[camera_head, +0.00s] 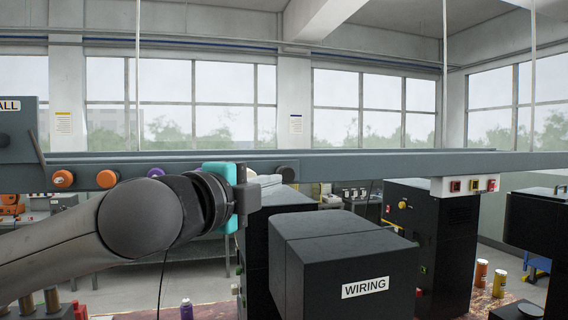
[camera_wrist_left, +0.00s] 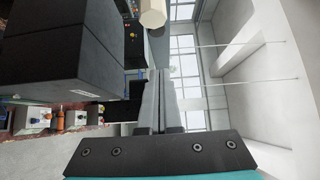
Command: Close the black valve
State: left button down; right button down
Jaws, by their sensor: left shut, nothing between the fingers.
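A dark round knob (camera_head: 286,173), which looks like the black valve, sits on the grey horizontal beam (camera_head: 400,164) in the head view. My left gripper (camera_head: 247,196) is just left of the knob and a little lower in the picture; I cannot tell whether they touch. In the left wrist view its two grey fingers (camera_wrist_left: 158,78) are together with nothing between them. I cannot pick out the black valve in that view. My right gripper is in neither view.
Two orange knobs (camera_head: 106,179) and a purple knob (camera_head: 156,173) sit along the beam to the left. A black box labelled WIRING (camera_head: 345,265) stands in front, below the beam.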

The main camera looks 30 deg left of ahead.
aim_at(283, 173)
pick_arm(q)
jog(key=w+a+p, duration=0.1)
jog(key=w, duration=0.2)
jog(key=w+a+p, duration=0.1)
jog(key=w, duration=0.1)
jog(key=w+p, duration=0.2)
jog(key=w, duration=0.1)
jog(key=shift+w+a, duration=0.35)
jog(key=shift+a, duration=0.05)
jog(key=shift+w+a, duration=0.3)
jog(key=shift+a, duration=0.1)
jog(key=shift+w+a+f+b, duration=0.1)
jog(key=shift+w+a+b, duration=0.4)
jog(key=shift+a, duration=0.3)
